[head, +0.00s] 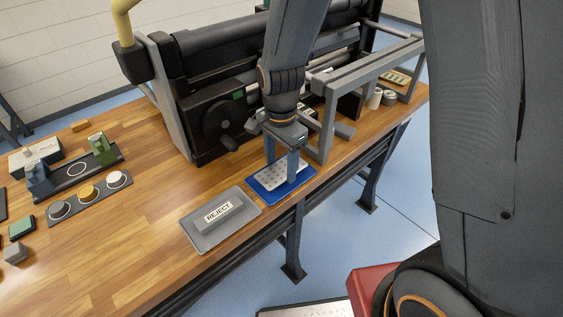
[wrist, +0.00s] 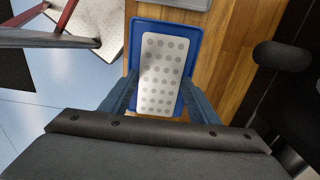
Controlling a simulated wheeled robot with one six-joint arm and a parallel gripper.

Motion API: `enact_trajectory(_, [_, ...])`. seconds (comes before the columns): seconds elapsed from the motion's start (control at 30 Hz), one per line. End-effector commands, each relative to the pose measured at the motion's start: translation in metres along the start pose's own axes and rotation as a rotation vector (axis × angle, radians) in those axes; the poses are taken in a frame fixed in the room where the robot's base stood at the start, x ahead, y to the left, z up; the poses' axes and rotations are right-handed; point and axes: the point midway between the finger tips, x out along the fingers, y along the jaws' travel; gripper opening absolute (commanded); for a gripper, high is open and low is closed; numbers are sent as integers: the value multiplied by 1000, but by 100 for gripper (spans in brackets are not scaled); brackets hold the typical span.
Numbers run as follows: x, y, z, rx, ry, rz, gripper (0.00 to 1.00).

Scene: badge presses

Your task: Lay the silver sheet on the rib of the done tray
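The silver sheet (head: 275,177), a pale rectangle with rows of grey dots, lies over the blue tray (head: 252,183) near the front edge of the bench. In the wrist view the sheet (wrist: 163,60) sits inside the rim of the blue tray (wrist: 134,40), slightly turned. No rib shows; the sheet hides the tray's middle. My gripper (head: 281,170) is low over the tray, with one blue finger at each long side of the sheet. In the wrist view the fingers of my gripper (wrist: 160,80) stand wide apart, with a small gap seeming to show at the left.
A grey tray with a REJECT block (head: 218,212) lies just left of the blue tray. A large black press (head: 225,120) stands behind, and a grey frame (head: 325,125) rises close on the right. Round badge parts (head: 88,193) lie at left. Bare wood is free between.

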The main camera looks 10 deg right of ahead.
Motion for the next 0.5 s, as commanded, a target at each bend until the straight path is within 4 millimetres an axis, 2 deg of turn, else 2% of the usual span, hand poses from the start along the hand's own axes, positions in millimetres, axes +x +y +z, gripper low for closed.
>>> enact_trajectory(0.03, [0,0,0,0,0,0,65])
enact_trajectory(0.1, [0,0,0,0,0,0,72])
enact_trajectory(0.37, [-1,0,0,-1,0,-1,72])
enact_trajectory(0.5, [-8,-1,0,-1,1,-3,72])
